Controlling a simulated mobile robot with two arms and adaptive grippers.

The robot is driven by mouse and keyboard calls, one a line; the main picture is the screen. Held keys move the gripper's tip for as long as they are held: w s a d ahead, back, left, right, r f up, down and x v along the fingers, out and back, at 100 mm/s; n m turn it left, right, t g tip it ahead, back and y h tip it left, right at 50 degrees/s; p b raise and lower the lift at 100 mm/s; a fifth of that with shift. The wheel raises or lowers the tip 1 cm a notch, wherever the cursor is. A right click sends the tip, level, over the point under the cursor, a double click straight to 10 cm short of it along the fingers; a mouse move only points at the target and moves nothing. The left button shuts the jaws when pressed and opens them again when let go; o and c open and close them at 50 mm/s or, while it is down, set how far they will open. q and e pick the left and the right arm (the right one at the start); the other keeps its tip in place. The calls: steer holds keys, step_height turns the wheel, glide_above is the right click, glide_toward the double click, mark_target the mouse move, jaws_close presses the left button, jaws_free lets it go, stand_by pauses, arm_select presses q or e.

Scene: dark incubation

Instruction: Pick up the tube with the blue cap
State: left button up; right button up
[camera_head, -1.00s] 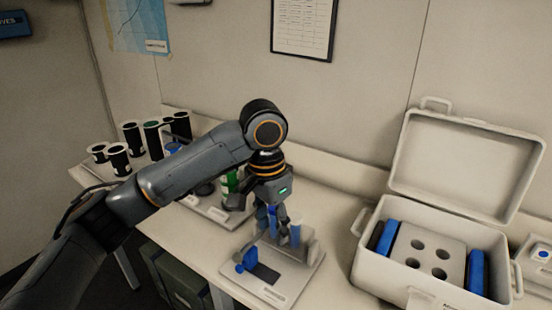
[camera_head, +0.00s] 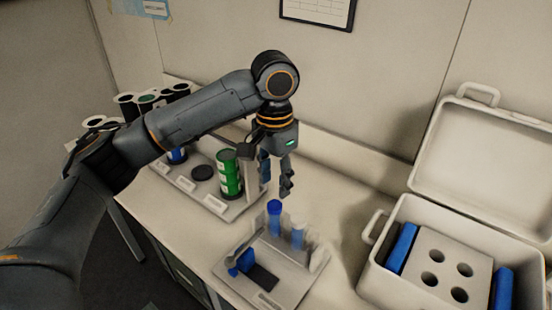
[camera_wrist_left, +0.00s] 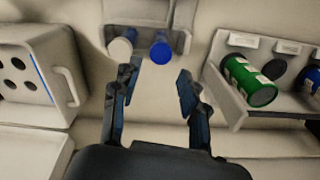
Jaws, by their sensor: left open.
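The tube with the blue cap (camera_head: 274,215) stands upright in a small rack on a grey tray (camera_head: 228,268). A tube with a pale cap (camera_head: 298,236) stands beside it. In the left wrist view the blue cap (camera_wrist_left: 161,50) is just beyond the fingertips, between their lines, with the pale cap (camera_wrist_left: 121,48) to its left. My left gripper (camera_head: 277,192) is open and empty, pointing down, above and slightly behind the blue-capped tube. In the wrist view its two fingers (camera_wrist_left: 157,80) are spread apart. My right gripper is not in view.
A white cooler box (camera_head: 375,283) with an open lid and a foam insert with holes stands at right. A tray at left holds a green canister (camera_head: 229,174), a black disc (camera_head: 203,172) and a blue canister (camera_head: 177,156). Black cylinders stand behind my left arm.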

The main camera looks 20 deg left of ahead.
mark_target(276, 204)
arm_select(q)
steer(key=f, duration=0.3)
steer(key=shift+w+f, duration=0.2)
steer(key=shift+f, duration=0.2)
step_height(276, 204, down, 4)
steer(key=shift+r+p, duration=0.2)
steer(key=shift+p, duration=0.25)
steer(key=shift+f, duration=0.6)
steer(key=c, duration=0.9)
jaws_close()
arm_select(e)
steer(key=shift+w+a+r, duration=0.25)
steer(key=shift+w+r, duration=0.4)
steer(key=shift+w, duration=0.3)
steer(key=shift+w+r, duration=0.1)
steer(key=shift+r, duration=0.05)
arm_select(q)
steer(key=shift+w+p, duration=0.15)
steer(key=shift+p, duration=0.65)
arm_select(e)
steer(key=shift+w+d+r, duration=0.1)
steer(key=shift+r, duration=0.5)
